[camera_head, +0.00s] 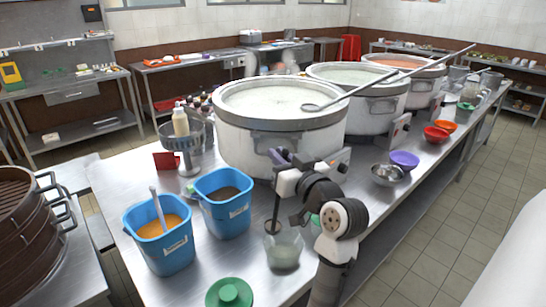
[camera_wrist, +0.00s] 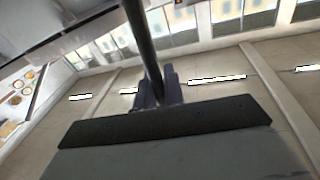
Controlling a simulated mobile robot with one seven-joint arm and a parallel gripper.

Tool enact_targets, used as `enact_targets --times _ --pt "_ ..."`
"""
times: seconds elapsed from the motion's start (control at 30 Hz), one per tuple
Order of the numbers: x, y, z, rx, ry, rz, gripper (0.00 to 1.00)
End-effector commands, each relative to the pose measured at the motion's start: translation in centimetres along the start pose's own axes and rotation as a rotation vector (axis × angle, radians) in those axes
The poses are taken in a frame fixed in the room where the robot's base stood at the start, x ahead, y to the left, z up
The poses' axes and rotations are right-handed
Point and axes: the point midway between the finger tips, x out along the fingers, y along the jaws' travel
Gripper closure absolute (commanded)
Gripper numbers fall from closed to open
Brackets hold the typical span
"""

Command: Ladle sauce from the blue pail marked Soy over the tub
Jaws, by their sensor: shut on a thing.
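Two blue pails stand side by side on the steel counter in the head view. One pail (camera_head: 228,222) holds dark brown sauce; its white label is too small to read. The other pail (camera_head: 172,257) holds orange sauce, with a pale handle standing in it. The clear tub (camera_head: 285,262) is to the right of the dark-sauce pail. My gripper (camera_head: 280,160) is above the tub, shut on the dark handle of a ladle (camera_head: 275,208). The ladle hangs down, its lower end at the tub; its bowl and contents are unclear. The wrist view shows the handle (camera_wrist: 143,45) between the fingers (camera_wrist: 160,88).
Large white stockpots (camera_head: 280,140) line the counter behind my gripper, a long ladle (camera_head: 370,88) across the nearest. A green lid (camera_head: 229,293) lies at the front. A metal stand (camera_head: 187,145) with a bottle is behind the pails. Bowls (camera_head: 404,160) are to the right.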

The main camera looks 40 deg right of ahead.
Motion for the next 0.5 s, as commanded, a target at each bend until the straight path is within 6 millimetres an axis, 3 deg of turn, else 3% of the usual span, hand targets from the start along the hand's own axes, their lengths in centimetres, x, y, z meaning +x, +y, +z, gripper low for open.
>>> enact_targets --times 0.5 --pt "-2.0 3.0 1.2 0.126 0.083 0.001 1.00"
